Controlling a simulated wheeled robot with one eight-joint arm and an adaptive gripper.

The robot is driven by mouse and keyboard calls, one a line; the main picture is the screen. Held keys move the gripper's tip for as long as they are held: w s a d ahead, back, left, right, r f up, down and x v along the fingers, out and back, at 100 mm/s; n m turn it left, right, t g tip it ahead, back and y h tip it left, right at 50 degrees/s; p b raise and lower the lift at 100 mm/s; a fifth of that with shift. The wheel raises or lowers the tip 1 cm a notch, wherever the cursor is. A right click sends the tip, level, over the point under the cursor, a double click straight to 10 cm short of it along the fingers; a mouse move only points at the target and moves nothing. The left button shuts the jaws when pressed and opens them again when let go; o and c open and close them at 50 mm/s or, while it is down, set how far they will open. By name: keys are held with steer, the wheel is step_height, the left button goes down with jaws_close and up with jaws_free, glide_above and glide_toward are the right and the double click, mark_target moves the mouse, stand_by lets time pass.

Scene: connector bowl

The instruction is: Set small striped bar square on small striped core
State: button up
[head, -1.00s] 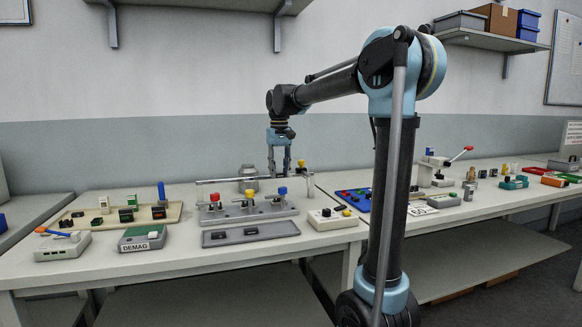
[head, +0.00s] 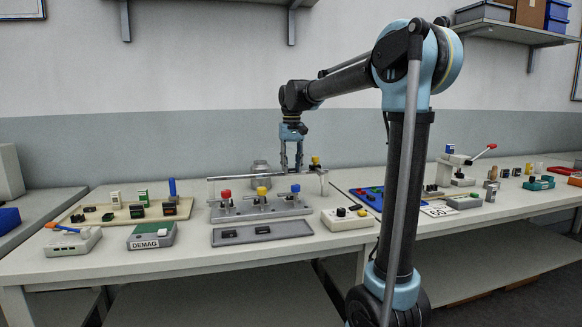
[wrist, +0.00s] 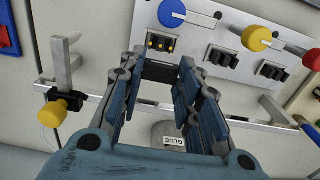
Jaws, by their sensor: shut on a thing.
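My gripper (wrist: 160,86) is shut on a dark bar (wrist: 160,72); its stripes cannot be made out. In the head view my gripper (head: 292,168) is above the back of the grey clamp fixture (head: 240,215), near the blue-knobbed clamp (head: 296,188). In the wrist view a dark core with three yellow-topped legs (wrist: 162,45) sits in the fixture near the blue knob (wrist: 172,13), just beyond the held bar and apart from it in the picture. Two dark cores (wrist: 222,55) (wrist: 272,70) sit by the other clamps. I cannot tell which core is striped.
A metal rail (head: 240,178) runs behind the fixture, with a yellow-knobbed stop (wrist: 53,112) at one end. A glue jar (wrist: 178,138) stands behind it. A grey tray (head: 290,228) with dark bars lies in front. A button box (head: 349,220) is to the right.

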steer(key=shift+f, duration=4.15)
steer(key=o, duration=1.1)
steer(key=shift+o, duration=0.2)
